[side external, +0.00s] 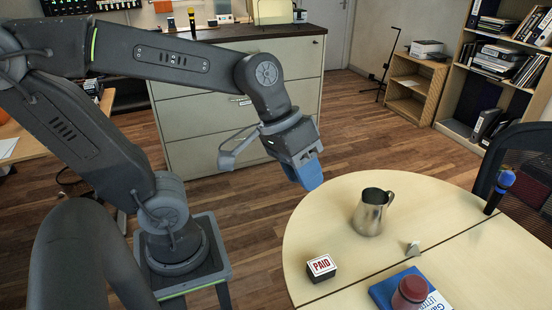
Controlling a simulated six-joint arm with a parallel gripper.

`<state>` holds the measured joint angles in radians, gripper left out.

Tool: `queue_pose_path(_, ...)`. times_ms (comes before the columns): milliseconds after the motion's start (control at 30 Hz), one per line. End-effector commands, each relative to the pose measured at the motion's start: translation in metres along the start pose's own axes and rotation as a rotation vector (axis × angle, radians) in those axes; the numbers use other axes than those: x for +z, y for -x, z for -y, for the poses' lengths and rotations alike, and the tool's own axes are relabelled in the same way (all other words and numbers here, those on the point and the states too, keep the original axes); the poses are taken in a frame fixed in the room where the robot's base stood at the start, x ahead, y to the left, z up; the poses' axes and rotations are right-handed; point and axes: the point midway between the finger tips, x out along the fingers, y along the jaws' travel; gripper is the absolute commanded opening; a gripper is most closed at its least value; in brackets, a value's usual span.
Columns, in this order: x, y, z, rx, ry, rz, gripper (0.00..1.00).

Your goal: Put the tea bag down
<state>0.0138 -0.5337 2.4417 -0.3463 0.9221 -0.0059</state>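My gripper (301,156) is above and just left of the round table's left edge, pointing down. It is shut on a flat blue packet, which I take to be the tea bag (309,176). The packet hangs below the fingers, clear of the tabletop. The fingertips are small here, and the packet partly hides them.
The left tabletop is clear.

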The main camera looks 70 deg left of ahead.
Motion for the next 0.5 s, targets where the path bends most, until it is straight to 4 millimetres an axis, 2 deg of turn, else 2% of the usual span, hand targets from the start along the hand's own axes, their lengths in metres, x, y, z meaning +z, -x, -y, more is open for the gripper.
queue_pose_path(100, 0.012, 0.015, 0.025, -0.142, -0.133, -0.110, 0.34)
queue_pose_path(200, 0.016, 0.021, 0.039, -0.220, -0.196, -0.161, 0.34)
queue_pose_path(300, 0.017, 0.024, 0.046, -0.257, -0.224, -0.181, 0.34)
queue_pose_path(500, 0.017, 0.024, 0.047, -0.263, -0.228, -0.182, 0.34)
